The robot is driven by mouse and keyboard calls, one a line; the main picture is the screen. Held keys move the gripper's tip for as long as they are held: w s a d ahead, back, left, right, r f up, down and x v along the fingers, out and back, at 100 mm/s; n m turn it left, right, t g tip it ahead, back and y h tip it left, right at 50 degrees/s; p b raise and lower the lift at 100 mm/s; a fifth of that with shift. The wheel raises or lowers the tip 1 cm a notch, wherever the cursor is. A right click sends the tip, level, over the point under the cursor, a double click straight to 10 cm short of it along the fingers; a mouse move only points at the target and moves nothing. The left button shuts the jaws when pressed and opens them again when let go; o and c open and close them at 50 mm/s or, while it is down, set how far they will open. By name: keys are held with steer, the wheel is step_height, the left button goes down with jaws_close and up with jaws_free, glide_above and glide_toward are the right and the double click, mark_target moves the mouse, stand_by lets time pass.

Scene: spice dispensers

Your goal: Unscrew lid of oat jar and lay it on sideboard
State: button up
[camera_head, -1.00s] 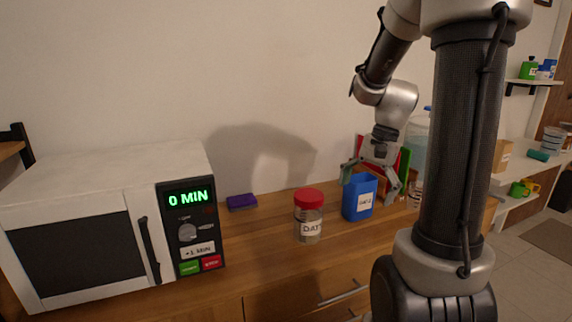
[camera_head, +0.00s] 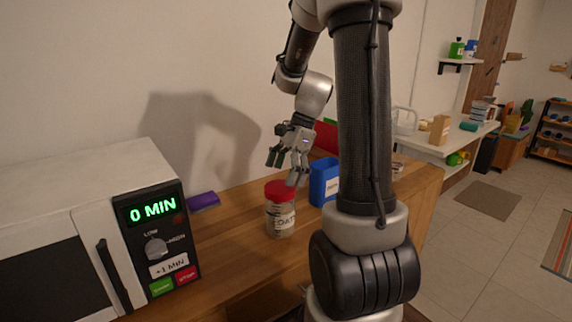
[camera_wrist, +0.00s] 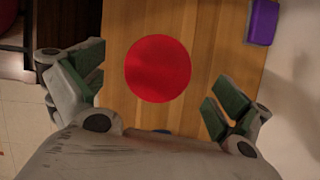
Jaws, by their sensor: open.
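The jar (camera_head: 281,217) is clear with a red lid (camera_head: 279,191) and a white label that I cannot read for certain. It stands upright on the wooden sideboard (camera_head: 227,251), and the lid is on it. My gripper (camera_head: 285,170) is open and empty above the jar, close to the lid in the head view. In the wrist view the red lid (camera_wrist: 158,69) shows from above as a full disc, ahead of and between the spread fingers (camera_wrist: 156,98). The fingers do not appear to touch it. The jar body is hidden under the lid there.
A blue labelled container (camera_head: 325,184) stands right of the jar, partly behind my arm. A purple block (camera_head: 204,201) lies at the back left. A white microwave (camera_head: 90,225) reading 0 MIN stands at the left. Bare sideboard lies between microwave and jar.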

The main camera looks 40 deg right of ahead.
mark_target(279, 187)
steer(key=shift+x, duration=2.25)
steer(key=shift+d, duration=0.1)
steer(key=c, duration=1.1)
steer(key=n+g, duration=0.1)
steer(key=n, duration=0.2)
steer(key=shift+n+g, duration=0.3)
steer(key=shift+n, duration=0.1)
steer(key=n+g, duration=0.1)
steer(key=n, duration=0.1)
steer(key=n+h, duration=0.1)
steer(key=n, duration=0.2)
steer(key=shift+s+g, duration=0.2)
steer(key=shift+g, duration=0.2)
